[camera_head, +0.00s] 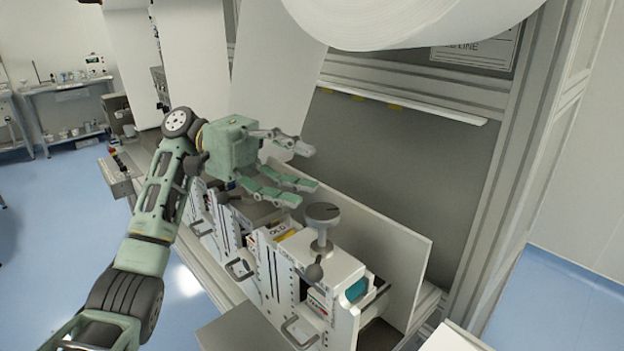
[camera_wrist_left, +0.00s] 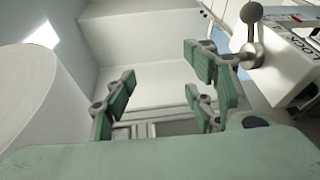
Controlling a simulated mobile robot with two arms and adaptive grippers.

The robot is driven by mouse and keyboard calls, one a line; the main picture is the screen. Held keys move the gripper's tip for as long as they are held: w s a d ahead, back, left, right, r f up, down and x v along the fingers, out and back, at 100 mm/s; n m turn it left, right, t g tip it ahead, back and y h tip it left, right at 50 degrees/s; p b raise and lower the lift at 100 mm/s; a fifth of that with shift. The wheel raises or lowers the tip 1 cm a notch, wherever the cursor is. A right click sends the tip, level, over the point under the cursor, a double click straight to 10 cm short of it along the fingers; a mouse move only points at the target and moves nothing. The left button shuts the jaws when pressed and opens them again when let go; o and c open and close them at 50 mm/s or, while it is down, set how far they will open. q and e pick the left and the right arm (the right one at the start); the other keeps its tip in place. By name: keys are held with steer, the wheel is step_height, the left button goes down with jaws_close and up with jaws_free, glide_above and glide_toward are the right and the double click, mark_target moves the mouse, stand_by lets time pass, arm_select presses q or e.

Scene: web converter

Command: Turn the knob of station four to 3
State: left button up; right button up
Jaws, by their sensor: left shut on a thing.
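The nearest station (camera_head: 290,279) is a white upright unit. A grey round knob (camera_head: 322,213) stands on a stem on its top, with a dark mark across its face. A ball-ended lever (camera_head: 314,271) sits below the knob. No station number is readable, nor any scale value. My left gripper (camera_head: 307,169) is above and left of the knob, apart from it, fingers pointing right. Its fingers are spread, with nothing visible between them; the left wrist view (camera_wrist_left: 160,90) shows the same empty gap. My right gripper is out of view.
More stations (camera_head: 228,222) with wire handles run back to the left, partly behind my left arm. A light upright panel (camera_head: 385,250) stands behind the nearest station. A large white roll (camera_head: 410,20) hangs above. Blue floor (camera_head: 50,220) is clear at left.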

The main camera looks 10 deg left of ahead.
arm_select(q)
steer(key=shift+w+a+f+p, duration=0.2)
steer(key=shift+w+a+p, duration=0.15)
steer(key=shift+a, duration=0.45)
steer(key=shift+w+a+f+p, duration=0.2)
steer(key=shift+w+a, duration=0.15)
steer(key=shift+a, duration=0.45)
